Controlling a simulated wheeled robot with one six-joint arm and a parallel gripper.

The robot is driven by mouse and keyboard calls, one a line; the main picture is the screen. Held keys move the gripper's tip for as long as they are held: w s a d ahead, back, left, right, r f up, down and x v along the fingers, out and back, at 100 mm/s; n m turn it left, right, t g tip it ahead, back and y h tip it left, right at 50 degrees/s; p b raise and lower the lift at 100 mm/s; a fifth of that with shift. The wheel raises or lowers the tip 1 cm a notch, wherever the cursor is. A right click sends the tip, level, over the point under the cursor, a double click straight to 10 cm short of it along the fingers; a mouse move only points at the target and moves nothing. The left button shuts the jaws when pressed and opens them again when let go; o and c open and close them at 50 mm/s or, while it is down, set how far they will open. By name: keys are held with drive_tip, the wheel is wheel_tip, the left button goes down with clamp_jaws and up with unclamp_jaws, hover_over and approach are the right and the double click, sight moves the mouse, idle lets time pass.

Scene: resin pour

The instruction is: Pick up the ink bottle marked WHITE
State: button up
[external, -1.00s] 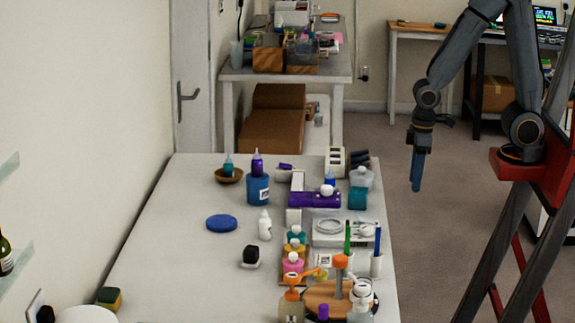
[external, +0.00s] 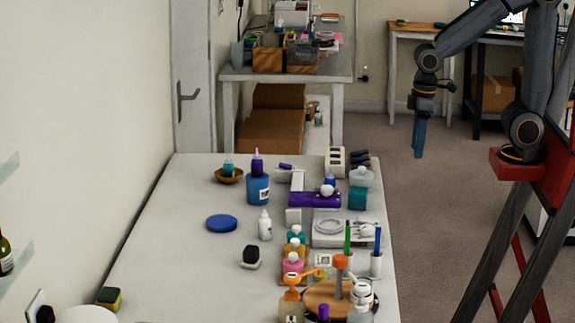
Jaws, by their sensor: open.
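A small white bottle (external: 265,226) with a narrow white tip stands upright on the white table, left of the purple and white items. Any marking on it is too small to read. My gripper (external: 418,153) is open and empty, pointing down over the floor beyond the table's right edge. It is well apart from the white bottle, to its upper right in the picture.
The table (external: 165,250) is open at its left. A blue disc (external: 222,223) and a black-topped block (external: 250,256) lie near the white bottle. Teal, amber and pink bottles, green and blue pens and a round wooden stand (external: 318,299) crowd the front right.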

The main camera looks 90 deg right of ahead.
wheel_tip(320, 180, up, 2)
drive_tip(key=m+t+y, duration=0.3)
drive_tip(key=m+y, duration=0.2)
drive_tip(key=m, duration=2)
hover_over(265, 216)
drive_tip(key=s+d, duration=0.2)
drive_tip(key=d, duration=0.2)
wheel_tip(265, 216, down, 6)
drive_tip(key=r, duration=0.1)
drive_tip(key=shift+p+x, duration=1.6)
drive_tip(key=shift+x, duration=2.3)
drive_tip(key=shift+s, duration=0.15)
drive_tip(key=c, duration=1.1)
